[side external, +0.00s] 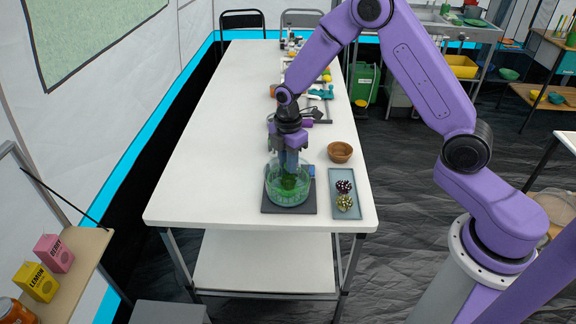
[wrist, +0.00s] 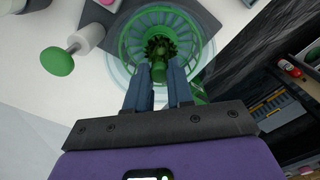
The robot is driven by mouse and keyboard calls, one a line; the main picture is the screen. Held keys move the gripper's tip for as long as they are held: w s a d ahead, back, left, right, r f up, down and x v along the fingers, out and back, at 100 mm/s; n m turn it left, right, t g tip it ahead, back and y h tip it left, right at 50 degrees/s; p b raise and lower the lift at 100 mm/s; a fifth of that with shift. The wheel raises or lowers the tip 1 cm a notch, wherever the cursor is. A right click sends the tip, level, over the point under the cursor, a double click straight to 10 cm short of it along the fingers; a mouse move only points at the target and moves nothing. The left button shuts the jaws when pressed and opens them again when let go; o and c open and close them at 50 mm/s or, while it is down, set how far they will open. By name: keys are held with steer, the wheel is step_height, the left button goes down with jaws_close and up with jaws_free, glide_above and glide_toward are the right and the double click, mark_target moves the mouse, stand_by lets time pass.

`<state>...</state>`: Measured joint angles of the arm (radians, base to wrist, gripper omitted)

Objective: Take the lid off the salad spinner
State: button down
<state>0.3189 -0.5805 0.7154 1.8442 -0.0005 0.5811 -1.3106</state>
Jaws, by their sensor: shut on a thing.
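The salad spinner (side external: 289,190) stands upright on a dark square mat (side external: 267,208) near the table's front end. It has a clear round bowl with a green basket inside, seen from above in the wrist view (wrist: 131,42). My gripper (side external: 291,168) points down over the middle of the spinner.
A grey-blue tray (side external: 347,213) with two dark and pale clustered items lies right of the spinner. A brown bowl (side external: 340,152) stands behind the tray. A white cylinder with a green knob (wrist: 58,61) shows in the wrist view. The table left of the spinner is clear.

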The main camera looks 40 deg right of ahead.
steer(key=s+d+r, duration=0.2)
steer(key=s+r, duration=0.9)
steer(key=s, duration=0.3)
steer(key=w+d+f+m, duration=0.1)
steer(key=d+f+m, duration=0.1)
steer(key=m, duration=0.7)
steer(key=w+d+f+m, duration=0.1)
steer(key=f+m, duration=0.2)
steer(key=m, duration=0.6)
steer(key=shift+w+d+f, duration=0.2)
steer(key=shift+w+d, duration=0.05)
steer(key=shift+d, duration=0.1)
steer(key=s+a+r+n, duration=0.2)
steer(key=a+r+n, duration=0.2)
steer(key=n, duration=1.4)
steer(key=shift+s+r, duration=0.2)
steer(key=shift+r, duration=0.6)
